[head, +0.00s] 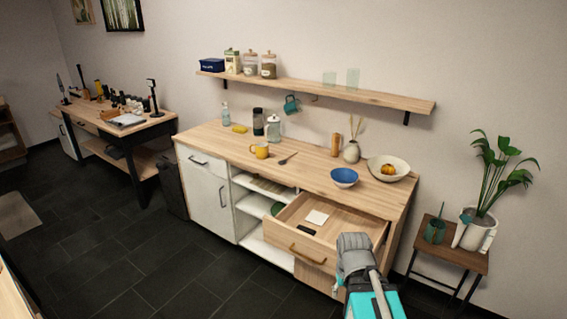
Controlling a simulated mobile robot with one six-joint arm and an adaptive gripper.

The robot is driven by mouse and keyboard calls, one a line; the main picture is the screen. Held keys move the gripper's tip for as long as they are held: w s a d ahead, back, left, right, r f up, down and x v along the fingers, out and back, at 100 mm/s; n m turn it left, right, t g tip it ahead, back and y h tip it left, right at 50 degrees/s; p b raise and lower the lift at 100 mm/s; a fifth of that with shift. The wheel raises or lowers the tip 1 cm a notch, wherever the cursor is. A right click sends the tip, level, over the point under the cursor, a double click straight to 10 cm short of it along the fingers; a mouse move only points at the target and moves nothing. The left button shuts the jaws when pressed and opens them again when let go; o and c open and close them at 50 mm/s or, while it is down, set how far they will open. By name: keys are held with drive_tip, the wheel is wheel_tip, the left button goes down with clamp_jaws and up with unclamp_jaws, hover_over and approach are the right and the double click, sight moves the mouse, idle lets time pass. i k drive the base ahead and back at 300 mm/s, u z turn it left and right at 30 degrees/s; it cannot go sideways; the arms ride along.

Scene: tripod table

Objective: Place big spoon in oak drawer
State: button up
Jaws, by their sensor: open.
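A dark spoon (288,158) lies on the wooden counter top, to the right of a yellow mug. It is the only spoon I can make out. The oak drawer (308,253) is pulled open at the right front of the counter. Inside it lie a white square item (317,217) and a small dark item (306,229). My grey and turquoise arm rises at the bottom, in front of the drawer's right side, and hides part of its front. I cannot make out any gripper fingers.
The yellow mug (261,151), blue bowl (344,177), cream bowl (389,168) and vase (351,152) stand on the counter (215,143). A wall shelf (330,93) hangs above. A plant stool (455,257) is at right.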

sight(369, 239)
drive_tip(key=u, duration=0.3)
drive_tip(key=i, duration=0.9)
drive_tip(key=u, duration=0.4)
drive_tip(key=i, duration=1.15)
drive_tip(key=z, duration=0.65)
